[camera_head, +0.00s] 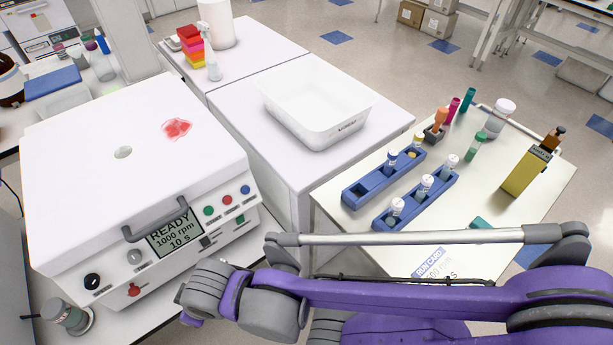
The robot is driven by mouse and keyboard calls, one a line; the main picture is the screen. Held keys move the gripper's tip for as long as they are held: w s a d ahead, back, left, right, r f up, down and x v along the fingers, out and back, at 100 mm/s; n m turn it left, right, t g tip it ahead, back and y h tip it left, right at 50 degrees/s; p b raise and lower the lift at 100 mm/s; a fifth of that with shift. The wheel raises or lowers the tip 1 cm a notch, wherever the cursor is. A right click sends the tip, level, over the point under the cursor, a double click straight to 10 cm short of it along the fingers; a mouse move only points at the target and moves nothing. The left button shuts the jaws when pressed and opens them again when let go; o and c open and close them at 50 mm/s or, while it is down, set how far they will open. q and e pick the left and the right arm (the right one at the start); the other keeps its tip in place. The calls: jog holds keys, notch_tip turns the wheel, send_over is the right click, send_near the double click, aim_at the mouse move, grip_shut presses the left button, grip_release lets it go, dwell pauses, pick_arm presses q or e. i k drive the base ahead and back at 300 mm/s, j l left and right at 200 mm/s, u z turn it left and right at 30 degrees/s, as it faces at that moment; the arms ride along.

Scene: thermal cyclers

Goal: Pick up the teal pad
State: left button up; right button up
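A small teal piece (481,222), probably the teal pad, lies on the white cart top (540,192) near its front right. My purple arm with its silver rod crosses in front of it and hides its lower part. This arm comes in from the right and reaches left to a grey joint in front of the centrifuge. No gripper fingers show on it. My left gripper is out of view too.
Blue racks (384,177) with several capped vials stand on the cart. A white tub (315,105) sits on the middle bench. A white centrifuge (75,165) fills the left.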

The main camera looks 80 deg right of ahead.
aim_at(478, 222)
jog(key=z, duration=4.2)
